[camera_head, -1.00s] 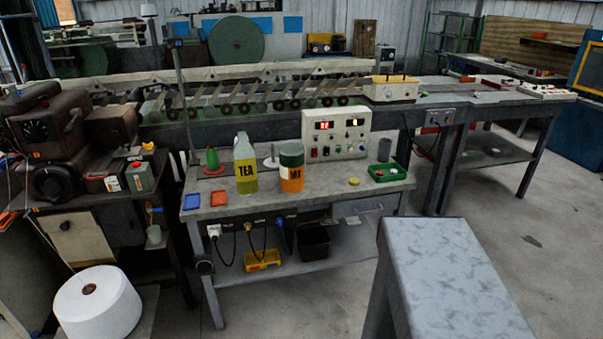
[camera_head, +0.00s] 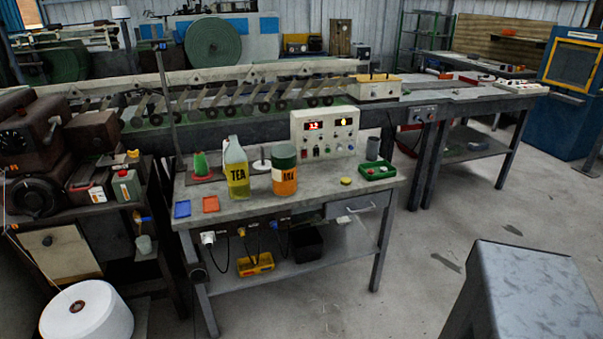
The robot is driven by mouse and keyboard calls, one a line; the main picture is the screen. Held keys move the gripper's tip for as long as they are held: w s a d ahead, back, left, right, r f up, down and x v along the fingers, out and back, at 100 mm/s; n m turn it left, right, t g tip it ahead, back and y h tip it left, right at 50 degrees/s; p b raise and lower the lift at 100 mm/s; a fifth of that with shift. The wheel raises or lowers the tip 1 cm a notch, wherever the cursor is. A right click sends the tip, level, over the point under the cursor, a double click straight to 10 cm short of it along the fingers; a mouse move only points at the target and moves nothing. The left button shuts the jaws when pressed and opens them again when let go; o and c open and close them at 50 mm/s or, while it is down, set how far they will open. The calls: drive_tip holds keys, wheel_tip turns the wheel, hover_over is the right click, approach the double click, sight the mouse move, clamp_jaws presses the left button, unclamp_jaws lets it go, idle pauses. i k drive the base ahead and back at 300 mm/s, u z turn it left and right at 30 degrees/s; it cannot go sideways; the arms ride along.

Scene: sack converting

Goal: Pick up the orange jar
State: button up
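The orange jar (camera_head: 285,182) stands upright on the grey workbench (camera_head: 240,205), in front of a control box. It has a green upper part and an orange lower part with a dark-lettered label. Just left of it stands a bottle (camera_head: 237,168) with yellow liquid, marked TEA. My gripper is not in view.
A control box (camera_head: 326,132) with lit displays stands behind the jar. A green tray (camera_head: 377,171), a grey cup (camera_head: 373,148) and a yellow lid (camera_head: 346,181) lie to its right. A grey stand (camera_head: 535,290) fills the lower right.

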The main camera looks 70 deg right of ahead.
sight(284, 156)
drive_tip(key=z, duration=1.2)
drive_tip(key=i, duration=0.55)
drive_tip(key=u, duration=0.1)
drive_tip(key=k, duration=0.6)
drive_tip(key=u, duration=0.1)
